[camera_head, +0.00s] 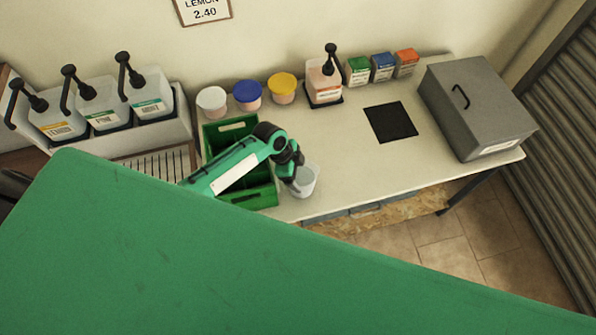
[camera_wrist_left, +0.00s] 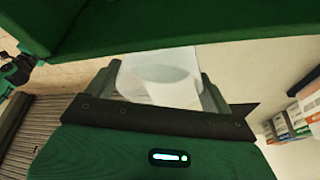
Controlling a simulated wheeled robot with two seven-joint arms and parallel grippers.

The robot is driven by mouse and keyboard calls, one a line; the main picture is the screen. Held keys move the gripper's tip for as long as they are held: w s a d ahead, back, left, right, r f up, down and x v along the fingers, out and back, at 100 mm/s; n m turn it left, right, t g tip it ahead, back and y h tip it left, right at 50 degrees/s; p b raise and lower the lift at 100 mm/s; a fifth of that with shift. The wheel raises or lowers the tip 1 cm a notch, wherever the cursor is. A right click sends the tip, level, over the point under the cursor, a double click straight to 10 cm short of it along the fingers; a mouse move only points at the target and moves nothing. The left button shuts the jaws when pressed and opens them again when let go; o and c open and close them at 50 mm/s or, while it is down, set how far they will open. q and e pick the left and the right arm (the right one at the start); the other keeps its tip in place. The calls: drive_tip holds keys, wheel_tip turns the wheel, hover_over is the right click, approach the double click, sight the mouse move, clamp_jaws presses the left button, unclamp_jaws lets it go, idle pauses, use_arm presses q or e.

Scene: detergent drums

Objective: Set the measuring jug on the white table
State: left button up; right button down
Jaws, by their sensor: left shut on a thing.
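The measuring jug (camera_head: 303,182) is a pale, translucent vessel at the front left of the white table (camera_head: 357,172), just right of the green crate (camera_head: 262,196). My left gripper (camera_head: 297,176) is shut on it. In the left wrist view the jug (camera_wrist_left: 172,82) sits between the two dark fingers. I cannot tell whether its base touches the table or hangs just above it. The gripper hides part of the jug in the head view. My right gripper is not in view.
A black mat (camera_head: 391,122) lies on the table, with bare tabletop around it. A grey lidded box (camera_head: 475,110) stands at the right. Lidded tubs, a pump bottle (camera_head: 323,82) and small cartons (camera_head: 382,67) line the back. Pump canisters (camera_head: 100,102) stand at the left.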

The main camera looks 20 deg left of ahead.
use_arm(q)
drive_tip(key=shift+f, duration=0.45)
drive_tip(key=shift+f, duration=0.15)
drive_tip(key=o, duration=1.7)
drive_tip(key=shift+o, duration=0.2)
drive_tip(key=b+v, duration=0.3)
drive_tip(key=v, duration=0.9)
